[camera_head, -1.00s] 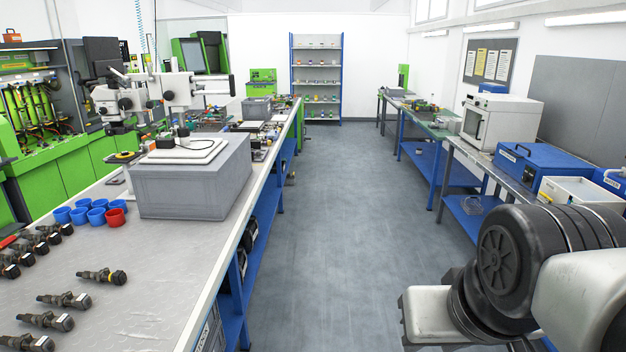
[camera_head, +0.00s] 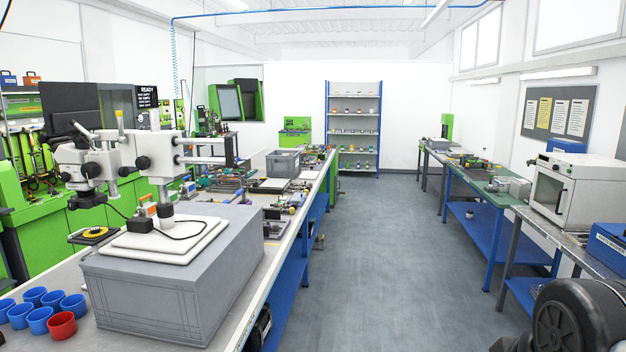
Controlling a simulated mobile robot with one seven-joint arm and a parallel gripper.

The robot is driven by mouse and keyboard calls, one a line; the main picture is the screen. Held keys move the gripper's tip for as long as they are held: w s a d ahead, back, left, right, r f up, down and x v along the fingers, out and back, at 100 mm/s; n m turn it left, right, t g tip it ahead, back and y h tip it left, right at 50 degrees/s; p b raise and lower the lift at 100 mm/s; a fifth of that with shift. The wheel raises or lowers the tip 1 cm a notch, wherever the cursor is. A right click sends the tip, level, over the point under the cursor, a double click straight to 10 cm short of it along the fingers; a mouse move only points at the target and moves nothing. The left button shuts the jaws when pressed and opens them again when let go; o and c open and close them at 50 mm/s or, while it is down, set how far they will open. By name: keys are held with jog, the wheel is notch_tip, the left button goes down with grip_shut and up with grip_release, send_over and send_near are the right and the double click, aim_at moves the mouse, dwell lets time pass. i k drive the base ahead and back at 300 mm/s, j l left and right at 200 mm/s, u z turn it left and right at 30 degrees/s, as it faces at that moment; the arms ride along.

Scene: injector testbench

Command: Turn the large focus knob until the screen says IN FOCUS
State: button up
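A white stereo microscope (camera_head: 158,150) on a boom stand is on the left bench. Its stand's white base (camera_head: 164,238) sits on a grey box (camera_head: 175,290). Dark knobs show on the microscope, one at the side of the head (camera_head: 91,169) and one on the white block beside it (camera_head: 142,162). I cannot tell which is the large focus knob. A black screen (camera_head: 147,97) behind reads READY above small unreadable lines. A dark monitor (camera_head: 70,108) shows its blank side at the left. My gripper is out of view; only part of my arm shows at the bottom right.
Several blue cups (camera_head: 40,321) and a red cup (camera_head: 62,326) stand left of the grey box. A grey crate (camera_head: 283,163) and tools lie farther along the bench. The aisle floor (camera_head: 375,260) is clear. A right-hand bench holds a white oven (camera_head: 575,190).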

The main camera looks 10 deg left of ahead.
aim_at(90, 170)
jog(key=i+u, duration=0.15)
jog(key=i, duration=0.65)
jog(key=i+l+u, duration=0.15)
jog(key=i, duration=0.65)
jog(key=i+u, duration=0.2)
jog(key=u, duration=0.2)
jog(key=i+u, duration=0.2)
jog(key=u, duration=0.2)
jog(key=i+l+u, duration=0.1)
jog(key=u, duration=0.3)
jog(key=i+l+u, duration=0.15)
jog(key=u, duration=0.2)
jog(key=i+l, duration=0.05)
